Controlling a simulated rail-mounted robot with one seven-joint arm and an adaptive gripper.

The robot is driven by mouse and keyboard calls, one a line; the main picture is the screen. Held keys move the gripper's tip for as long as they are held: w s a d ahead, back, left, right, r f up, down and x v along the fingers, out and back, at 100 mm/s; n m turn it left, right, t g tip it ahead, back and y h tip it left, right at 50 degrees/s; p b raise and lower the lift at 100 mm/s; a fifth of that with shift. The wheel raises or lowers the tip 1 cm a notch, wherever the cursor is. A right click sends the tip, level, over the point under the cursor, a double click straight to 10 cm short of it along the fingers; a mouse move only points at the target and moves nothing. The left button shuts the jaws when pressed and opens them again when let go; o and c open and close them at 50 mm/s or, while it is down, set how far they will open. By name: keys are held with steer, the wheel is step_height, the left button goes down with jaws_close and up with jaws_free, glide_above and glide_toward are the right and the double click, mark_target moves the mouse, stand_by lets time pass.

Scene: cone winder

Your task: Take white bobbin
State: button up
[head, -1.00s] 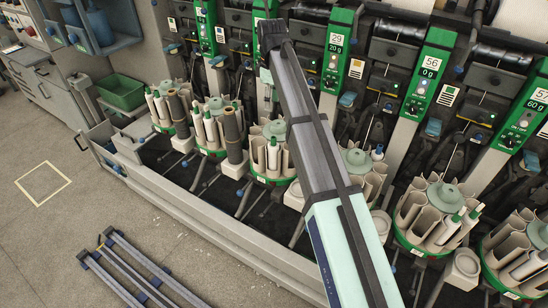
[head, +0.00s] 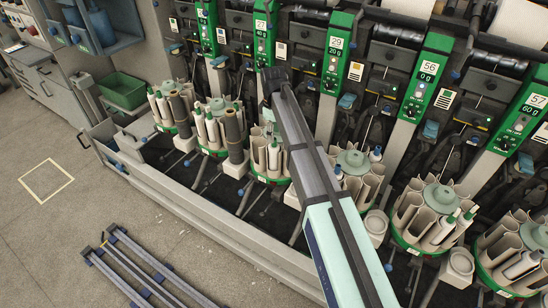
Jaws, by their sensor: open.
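Several white bobbins stand in the round magazines along the machine. A pair with green tips (head: 199,126) stands in the second magazine from the left, beside a dark brown bobbin (head: 232,127). Another white bobbin (head: 274,156) stands in the third magazine, close to my arm. White bobbins with green tips (head: 439,231) also lean in the magazine below the panel marked 56. My arm reaches up from the bottom middle, its dark far joint in front of the panels near the third magazine. My gripper cannot be made out; the arm partly covers the third and fourth magazines.
Green numbered panels (head: 423,80) line the machine behind the magazines. A long grey ledge (head: 205,222) runs along its front. A green bin (head: 124,92) stands at the left. Dark rails (head: 150,272) lie on the floor, which is otherwise clear around a yellow-outlined square (head: 46,180).

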steer(key=shift+d+f+p, duration=0.15)
steer(key=shift+f+p, duration=0.5)
steer(key=shift+f, duration=1.3)
jaws_close()
steer(key=shift+r, duration=0.15)
